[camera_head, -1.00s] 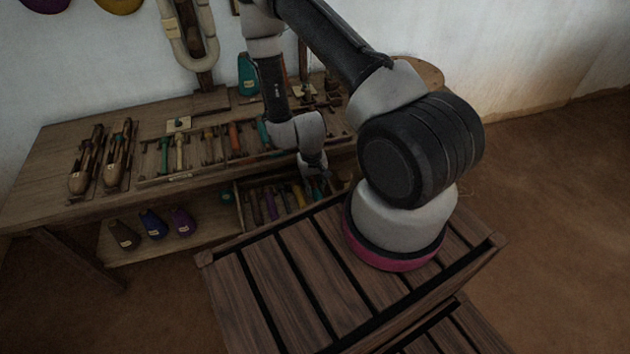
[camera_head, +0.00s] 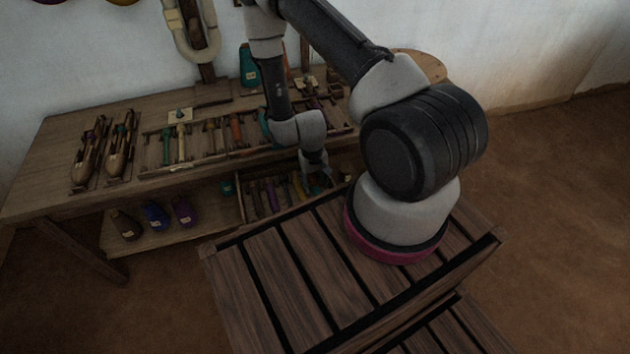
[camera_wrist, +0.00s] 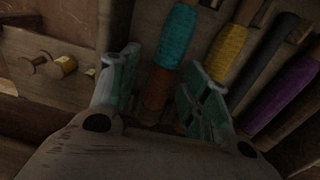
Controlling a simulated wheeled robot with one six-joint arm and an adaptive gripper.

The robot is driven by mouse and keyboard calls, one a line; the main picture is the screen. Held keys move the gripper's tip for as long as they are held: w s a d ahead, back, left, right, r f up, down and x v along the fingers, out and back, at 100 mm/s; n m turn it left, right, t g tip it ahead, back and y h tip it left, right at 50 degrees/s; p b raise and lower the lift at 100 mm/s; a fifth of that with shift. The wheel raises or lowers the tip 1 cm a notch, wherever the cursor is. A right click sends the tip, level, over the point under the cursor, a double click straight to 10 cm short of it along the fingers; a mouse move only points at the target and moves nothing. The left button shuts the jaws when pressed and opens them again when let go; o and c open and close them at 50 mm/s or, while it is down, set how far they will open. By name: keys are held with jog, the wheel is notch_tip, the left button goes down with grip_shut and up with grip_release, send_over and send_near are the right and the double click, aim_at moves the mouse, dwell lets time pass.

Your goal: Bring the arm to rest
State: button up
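My arm reaches from the top of the head view down to the front of the wooden bench (camera_head: 60,150). My gripper (camera_head: 317,178) is low there, at the bench's front edge by the lower shelf tray. In the wrist view my gripper (camera_wrist: 160,90) has its two greenish fingers spread apart. A rod wound with teal thread (camera_wrist: 176,45), brownish-orange at its lower end, shows between and beyond the fingers. I see no clear grip on it. The lower end of the rod is partly hidden by the gripper.
Beside that rod in the wrist view lie a yellow-wound rod (camera_wrist: 228,52), a dark rod and a purple rod (camera_wrist: 290,95). Several small bottles (camera_head: 156,215) stand on the lower shelf. A slatted wooden crate (camera_head: 290,270) is close in front.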

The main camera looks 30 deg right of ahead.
jog(key=shift+o, duration=1.2)
jog(key=shift+o, duration=0.4)
jog(key=w+r, duration=0.1)
jog(key=r, duration=0.1)
jog(key=w+r, duration=0.1)
jog(key=r, duration=0.2)
jog(key=w+r, duration=0.2)
jog(key=shift+w+a+r, duration=0.1)
jog(key=shift+a+r, duration=0.2)
jog(key=shift+r, duration=0.1)
notch_tip(320, 180, up, 32)
jog(key=s+r+n+t+y, duration=0.1)
jog(key=n+t, duration=0.1)
jog(key=s+d+r+t, duration=0.1)
jog(key=s+r, duration=0.6)
jog(key=s, duration=0.2)
jog(key=s+d+r+t, duration=0.1)
jog(key=s+d+r, duration=0.1)
jog(key=s+r, duration=0.6)
jog(key=shift+s+d, duration=0.25)
jog(key=shift+s, duration=0.95)
